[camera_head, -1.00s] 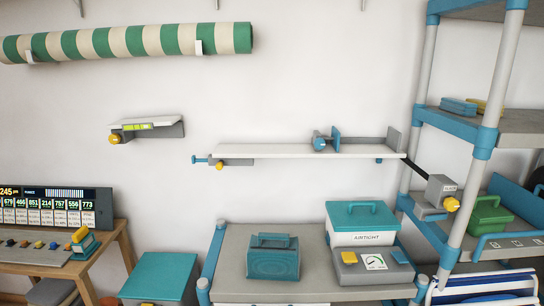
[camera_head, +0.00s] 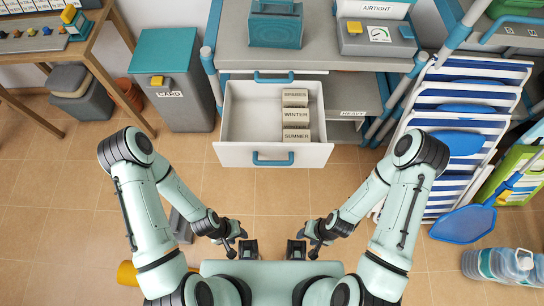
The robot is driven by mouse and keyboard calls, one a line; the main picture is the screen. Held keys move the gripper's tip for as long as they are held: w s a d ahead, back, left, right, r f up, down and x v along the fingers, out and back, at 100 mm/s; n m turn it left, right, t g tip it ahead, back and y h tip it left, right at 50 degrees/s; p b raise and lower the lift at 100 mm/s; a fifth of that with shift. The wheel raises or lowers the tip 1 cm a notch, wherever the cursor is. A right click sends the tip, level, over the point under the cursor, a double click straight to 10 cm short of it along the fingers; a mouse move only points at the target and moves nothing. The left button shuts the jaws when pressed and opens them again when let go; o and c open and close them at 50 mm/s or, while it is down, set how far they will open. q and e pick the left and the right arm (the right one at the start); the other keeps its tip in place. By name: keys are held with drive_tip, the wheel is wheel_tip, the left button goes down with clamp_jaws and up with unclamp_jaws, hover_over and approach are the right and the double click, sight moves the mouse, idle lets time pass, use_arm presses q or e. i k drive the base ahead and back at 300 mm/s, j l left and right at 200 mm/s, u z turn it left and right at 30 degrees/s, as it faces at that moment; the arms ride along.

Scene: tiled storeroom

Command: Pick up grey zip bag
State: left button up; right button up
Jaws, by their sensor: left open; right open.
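I cannot single out a grey zip bag for certain. The open white drawer (camera_head: 232,155) in the centre holds several beige-grey blocks, with labels that read SPARES (camera_head: 295,97), WINTER (camera_head: 296,115) and SUMMER (camera_head: 296,135). A grey object (camera_head: 181,226) lies on the floor, partly hidden behind my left arm; I cannot tell what it is. My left gripper (camera_head: 248,249) and my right gripper (camera_head: 296,249) are both open and empty, low in front of my body, well short of the drawer.
A grey bin with a teal lid (camera_head: 167,48) stands left of the drawer. Striped folding chairs (camera_head: 465,125) lean at the right, near a blue paddle-like tool (camera_head: 463,225) and water bottles (camera_head: 497,264). A workbench (camera_head: 42,46) is at upper left. Tiled floor before the drawer is clear.

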sight(179, 227)
drive_tip(key=u, duration=1.7)
drive_tip(key=k+u, duration=0.15)
drive_tip(key=k, duration=0.25)
drive_tip(key=k+j+u, duration=0.15)
drive_tip(key=k, duration=0.2)
drive_tip(key=i+l+u, duration=0.2)
drive_tip(key=i, duration=0.3)
drive_tip(key=i+l+u, duration=0.2)
drive_tip(key=i, duration=0.3)
drive_tip(key=u, duration=1.2)
